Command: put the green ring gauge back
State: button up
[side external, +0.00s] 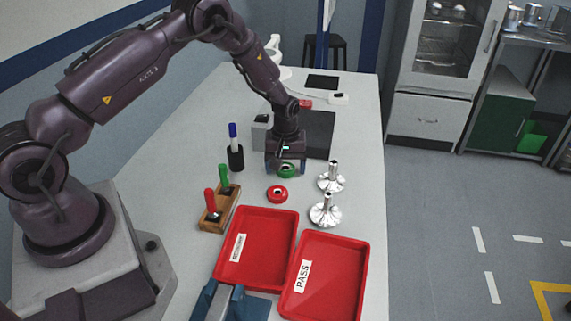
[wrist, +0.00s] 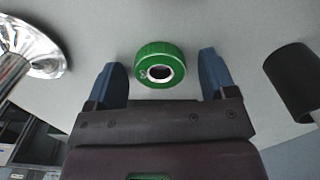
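The green ring gauge (side external: 287,171) lies flat on the table, just below my gripper. In the wrist view the ring (wrist: 159,65) shows a metal-lined hole and sits ahead of and between the two blue fingers. My gripper (wrist: 163,82) is open and empty, with a finger either side of the ring. It points down in the side view (side external: 287,165). A red ring gauge (side external: 277,193) lies on the table nearer the camera. A wooden rack (side external: 219,209) at the left holds a green-handled tool (side external: 224,177) and a red-handled tool (side external: 211,201).
Two shiny flanged metal parts (side external: 326,212) (side external: 331,179) stand right of the rings. Two red trays lie in front, one labelled PASS (side external: 346,284), the other (side external: 270,239) beside it. A black cup with a blue-capped pen (side external: 235,158) stands at left. A dark plate (side external: 319,132) lies behind.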

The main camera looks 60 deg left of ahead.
jog(key=s+d+r+m+t, duration=0.1)
jog(key=s+d+r, duration=0.1)
jog(key=r, duration=1)
jog(key=s+d+r+m, duration=0.1)
jog(key=s+d+r, duration=0.1)
jog(key=r, duration=1)
jog(key=s+d+r+m+t, duration=0.2)
jog(key=s+d+r+m, duration=0.1)
jog(key=s, duration=0.8)
jog(key=s+d+r+m+t, duration=0.2)
jog(key=s+d+r+m, duration=0.2)
jog(key=s, duration=0.7)
notch_tip(320, 180, up, 4)
jog(key=shift+m+t, duration=0.3)
jog(key=shift+m, duration=0.7)
